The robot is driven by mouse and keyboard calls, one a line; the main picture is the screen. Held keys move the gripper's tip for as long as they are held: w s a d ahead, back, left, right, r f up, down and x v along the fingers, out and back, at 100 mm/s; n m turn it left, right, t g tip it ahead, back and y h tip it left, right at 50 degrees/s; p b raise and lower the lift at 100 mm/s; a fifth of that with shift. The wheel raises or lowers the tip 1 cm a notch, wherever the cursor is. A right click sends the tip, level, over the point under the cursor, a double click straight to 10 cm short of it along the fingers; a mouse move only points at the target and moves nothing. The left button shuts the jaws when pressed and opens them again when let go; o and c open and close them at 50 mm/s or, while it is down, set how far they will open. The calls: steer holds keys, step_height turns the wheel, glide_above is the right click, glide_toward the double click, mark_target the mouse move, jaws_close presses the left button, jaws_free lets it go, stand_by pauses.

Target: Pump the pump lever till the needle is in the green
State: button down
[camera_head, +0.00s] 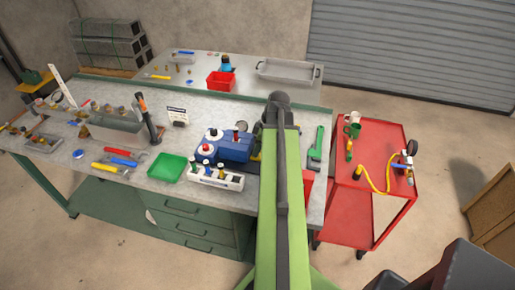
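My green arm reaches up the middle of the picture over the workbench. The dark end with my gripper (278,99) is seen from behind at the bench's far right, and its fingers cannot be made out. A blue unit (236,149) with round white-faced parts and a red knob stands on the bench left of my arm. A dark upright handle with an orange band (145,112) stands further left, beside a grey bin. I cannot tell for sure which part is the pump lever. The needle and any green band are too small to read.
The workbench (136,188) also carries a green tray (167,168), a white rack (216,179), loose tools and a green wrench (317,147). A red cart (347,191) with a yellow hose (371,184) stands to the right. Open floor lies beyond the cart.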

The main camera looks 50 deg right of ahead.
steer(key=shift+s+f+b, duration=0.25)
steer(key=shift+f, duration=0.2)
steer(key=shift+s+f+b, duration=0.2)
steer(key=shift+f, duration=0.25)
steer(key=shift+s+a+f, duration=0.1)
steer(key=shift+s+a, duration=0.15)
steer(key=shift+s, duration=0.1)
steer(key=r+p, duration=0.5)
steer(key=shift+w+d+r, duration=0.15)
steer(key=shift+w+r, duration=0.05)
steer(key=shift+w, duration=0.1)
steer(key=s+r+p, duration=0.3)
steer(key=r+p, duration=0.5)
steer(key=shift+s+a+r, duration=0.15)
steer(key=shift+s+a, duration=0.1)
